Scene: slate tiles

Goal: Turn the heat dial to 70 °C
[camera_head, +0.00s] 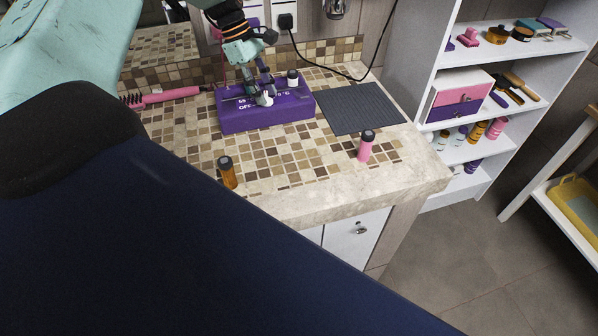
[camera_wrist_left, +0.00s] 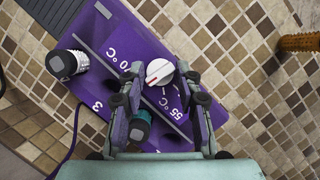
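A purple heater box (camera_head: 290,117) with white lettering, including 55, a partly covered °C mark and OFF, sits on the tiled counter. Its white round heat dial (camera_wrist_left: 160,72) has a red mark, pointing to the lower left in the left wrist view. My left gripper (camera_head: 264,97) is over the box. The fingers partly cover the dial in the head view. The 55 °C and partly hidden 70 °C labels lie near it. My right gripper is not in view.
A black-and-white capped bottle or knob (camera_wrist_left: 67,64) stands on the box. A pink bottle (camera_head: 366,147), an amber bottle (camera_head: 227,173), a pink brush (camera_head: 170,96) and a dark ribbed mat (camera_head: 358,108) lie around it. White shelves (camera_head: 440,95) stand at the right.

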